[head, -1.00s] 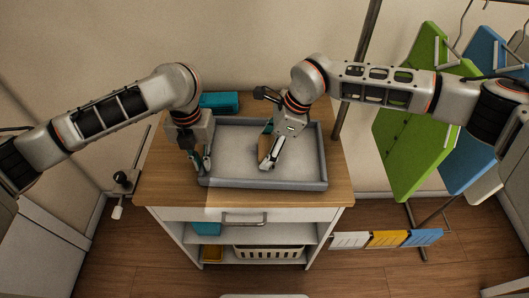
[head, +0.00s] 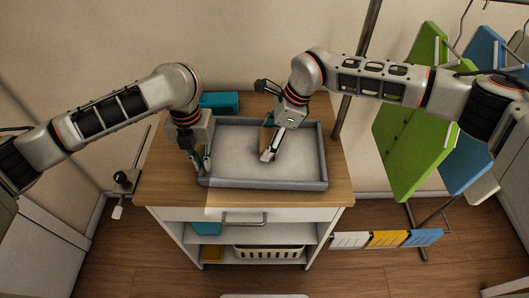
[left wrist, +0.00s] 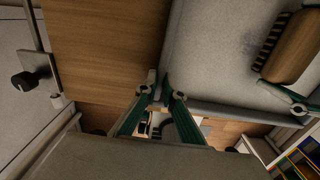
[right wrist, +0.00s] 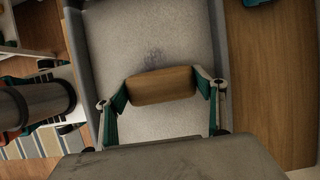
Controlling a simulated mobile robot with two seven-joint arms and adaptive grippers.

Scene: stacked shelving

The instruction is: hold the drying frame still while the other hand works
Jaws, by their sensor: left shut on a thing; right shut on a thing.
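The drying frame (head: 265,184) is a grey, shallow, rimmed rectangle with a pale speckled inner surface, lying flat on the wooden cabinet top. My left gripper (head: 203,165) is shut on its left rim near the front corner; the left wrist view shows the fingertips (left wrist: 158,88) at the rim. My right gripper (head: 267,153) is over the frame's inner surface, shut on a wooden brush (head: 265,135). In the right wrist view the brush's wooden block (right wrist: 161,86) spans between the fingers. Dark bristles show on the brush (left wrist: 293,48) in the left wrist view.
A teal box (head: 219,102) stands behind the frame at the back left. A dark pole rises close to the cabinet's right edge. Green (head: 418,130) and blue panels hang at the right. Bare wood (head: 165,180) lies left of the frame.

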